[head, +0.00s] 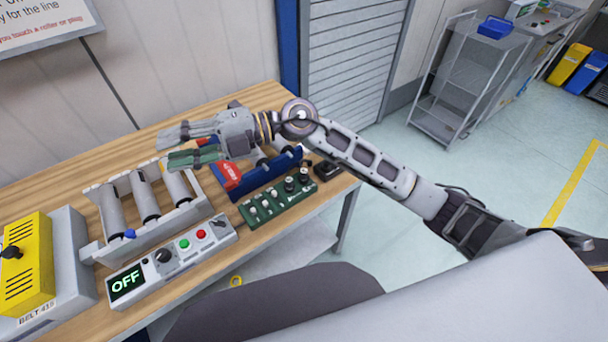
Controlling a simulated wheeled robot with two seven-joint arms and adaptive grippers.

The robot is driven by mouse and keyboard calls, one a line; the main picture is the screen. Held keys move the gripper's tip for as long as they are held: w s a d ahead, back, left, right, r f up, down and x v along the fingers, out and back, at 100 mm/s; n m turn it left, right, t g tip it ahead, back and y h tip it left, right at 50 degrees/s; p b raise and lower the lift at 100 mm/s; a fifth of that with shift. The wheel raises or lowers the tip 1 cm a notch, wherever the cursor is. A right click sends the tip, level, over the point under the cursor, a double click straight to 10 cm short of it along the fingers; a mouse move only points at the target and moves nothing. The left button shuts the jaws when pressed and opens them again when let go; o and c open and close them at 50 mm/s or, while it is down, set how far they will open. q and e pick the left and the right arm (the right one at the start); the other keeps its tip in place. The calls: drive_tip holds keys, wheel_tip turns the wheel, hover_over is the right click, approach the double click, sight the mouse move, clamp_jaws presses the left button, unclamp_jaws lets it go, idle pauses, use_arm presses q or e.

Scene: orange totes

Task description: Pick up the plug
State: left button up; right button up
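I cannot make out a plug with certainty. A small blue piece (130,234) sits at the front edge of the roller unit, and a small black block (326,171) lies at the table's right end; I cannot tell whether either is the plug. My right gripper (180,147) reaches in from the right and hovers over the back of the table, behind the rollers. Its two fingers point left and stand apart, with a gap between them. A small reddish patch shows near the finger bases, too small to identify. My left gripper is out of view.
The wooden table (50,185) holds a roller unit (182,216), a control box (150,283) reading OFF, a yellow box (28,262), a blue rack (262,188) with a red item (226,174), and a green knob board (262,213). A wire cart (462,85) stands far right.

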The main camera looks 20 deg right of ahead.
drive_tip(key=w+d+f+n+h, duration=0.1)
drive_tip(key=w+d+f+h, duration=0.2)
drive_tip(key=d+f+h, duration=0.8)
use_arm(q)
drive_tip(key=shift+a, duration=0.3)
use_arm(e)
drive_tip(key=w+d+f+m+t+h, duration=0.1)
drive_tip(key=w+d+h, duration=0.5)
drive_tip(key=d, duration=0.8)
drive_tip(key=shift+w+d+f+m+h, duration=0.2)
drive_tip(key=shift+d+m+h, duration=0.15)
drive_tip(key=shift+m+h, duration=0.35)
